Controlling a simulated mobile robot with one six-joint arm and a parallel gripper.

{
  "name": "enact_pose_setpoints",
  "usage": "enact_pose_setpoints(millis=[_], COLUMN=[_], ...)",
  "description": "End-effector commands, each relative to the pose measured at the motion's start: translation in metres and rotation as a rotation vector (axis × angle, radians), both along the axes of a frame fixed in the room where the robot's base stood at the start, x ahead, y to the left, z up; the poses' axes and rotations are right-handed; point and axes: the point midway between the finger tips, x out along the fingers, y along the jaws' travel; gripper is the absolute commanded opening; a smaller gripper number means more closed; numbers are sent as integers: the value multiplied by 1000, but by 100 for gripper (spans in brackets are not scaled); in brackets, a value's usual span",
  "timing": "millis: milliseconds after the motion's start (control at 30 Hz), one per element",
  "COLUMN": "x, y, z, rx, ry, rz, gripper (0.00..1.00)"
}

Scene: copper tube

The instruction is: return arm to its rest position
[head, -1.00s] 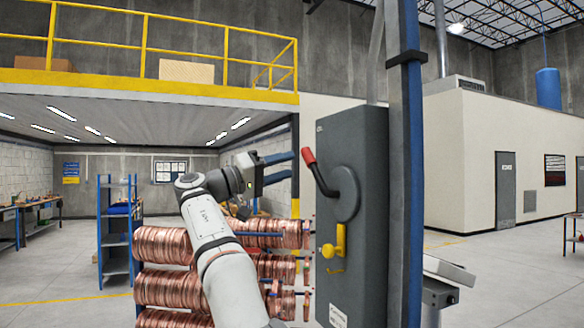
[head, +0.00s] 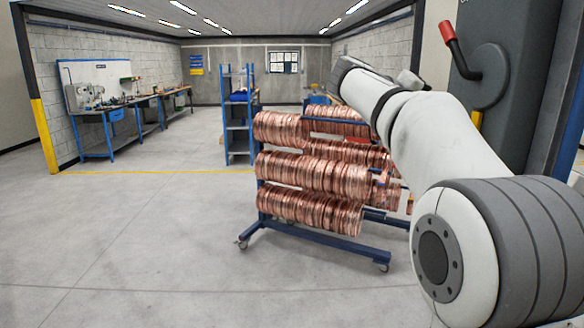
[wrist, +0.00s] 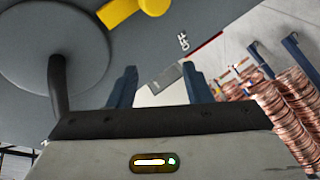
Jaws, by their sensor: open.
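My gripper (wrist: 160,82) is open and empty in the wrist view, its two dark blue fingers apart. It is close to the grey switch box (wrist: 215,22), and I cannot tell whether they touch. In the head view my arm rises from the lower right and bends left at the top, in front of part of the grey box (head: 520,50). The gripper itself is not clearly visible there. The box's lever, with its red grip (head: 447,31), points up and left. The lever's dark shaft (wrist: 59,90) and a yellow handle (wrist: 137,10) show in the wrist view.
A blue wheeled rack of copper coils (head: 315,178) stands left of and behind my arm. Blue shelves (head: 238,115) and workbenches (head: 125,115) stand farther back. The floor (head: 150,240) at left and front is clear.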

Motion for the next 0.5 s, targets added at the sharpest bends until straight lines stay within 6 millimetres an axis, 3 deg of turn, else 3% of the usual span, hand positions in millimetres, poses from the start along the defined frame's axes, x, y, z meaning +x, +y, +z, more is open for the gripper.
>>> enact_pose_setpoints(millis=[267,500], x=[-94,-200], y=[29,77], z=[-124,-238], rx=[379,740], ry=[185,263], rz=[153,222], gripper=[45,45])
